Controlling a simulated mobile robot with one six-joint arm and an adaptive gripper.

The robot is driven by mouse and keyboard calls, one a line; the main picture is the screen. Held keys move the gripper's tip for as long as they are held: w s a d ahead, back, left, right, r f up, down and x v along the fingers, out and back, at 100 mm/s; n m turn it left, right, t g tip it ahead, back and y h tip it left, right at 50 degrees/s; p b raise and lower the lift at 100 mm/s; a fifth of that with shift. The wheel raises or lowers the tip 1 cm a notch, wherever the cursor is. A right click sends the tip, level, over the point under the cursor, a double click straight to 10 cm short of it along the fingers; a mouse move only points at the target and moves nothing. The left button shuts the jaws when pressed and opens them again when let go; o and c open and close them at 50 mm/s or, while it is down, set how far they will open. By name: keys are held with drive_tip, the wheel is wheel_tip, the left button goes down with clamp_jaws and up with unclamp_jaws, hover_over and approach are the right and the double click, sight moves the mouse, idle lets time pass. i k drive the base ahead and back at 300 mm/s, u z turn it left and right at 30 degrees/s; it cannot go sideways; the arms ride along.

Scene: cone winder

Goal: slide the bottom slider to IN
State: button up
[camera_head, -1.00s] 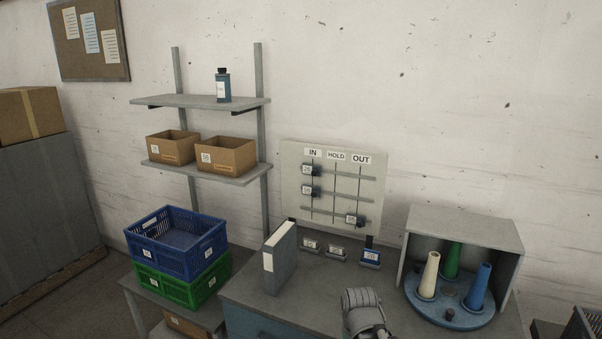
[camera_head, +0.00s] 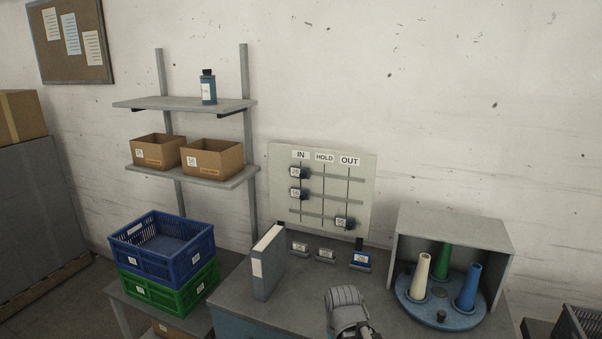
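The slider board (camera_head: 361,187) stands upright at the back of the bench, with columns headed IN, HOLD and OUT. Its bottom slider (camera_head: 345,223) sits in the OUT column at the right. The top slider (camera_head: 299,172) and the middle slider (camera_head: 299,193) both sit in the IN column at the left. Part of my arm shows at the bottom edge, below the board and apart from it. My gripper's fingertips cannot be made out.
A grey binder (camera_head: 268,265) stands on the bench left of the board. At right, an open grey box (camera_head: 455,232) houses a blue turntable (camera_head: 455,317) with coloured cones. Stacked crates (camera_head: 163,262) stand left.

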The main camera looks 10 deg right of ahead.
sight(349, 223)
drive_tip(key=i, duration=0.9)
drive_tip(key=u, duration=0.05)
